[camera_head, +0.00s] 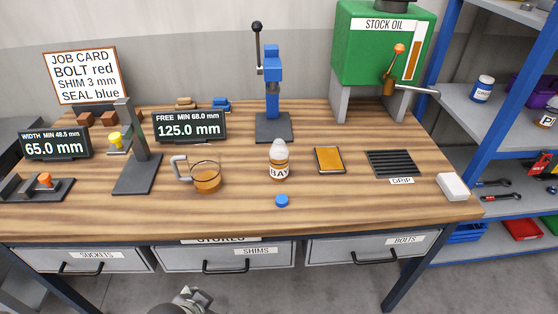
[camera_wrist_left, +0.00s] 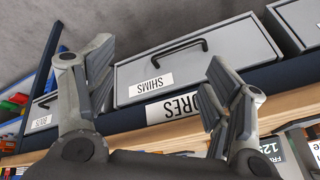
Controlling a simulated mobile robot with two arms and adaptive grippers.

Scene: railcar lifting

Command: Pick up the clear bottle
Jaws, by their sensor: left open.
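The clear bottle (camera_head: 279,158) stands upright on the workbench, right of the middle in the head view. It has a pale, rounded top, amber contents and a white label reading "BAY". A small blue cap (camera_head: 282,200) lies on the bench in front of it. My left gripper (camera_head: 191,298) shows at the bottom edge of the head view, below the bench front, well away from the bottle. In the left wrist view (camera_wrist_left: 162,65) its two fingers are spread apart with nothing between them, facing the SHIMS drawer. The bottle is not visible there. My right gripper is not in view.
A framed amber pad (camera_head: 329,160) and a black drip grate (camera_head: 393,163) lie to the right. A blue press (camera_head: 272,95) stands behind. The bench front (camera_head: 340,222) has drawers below it.

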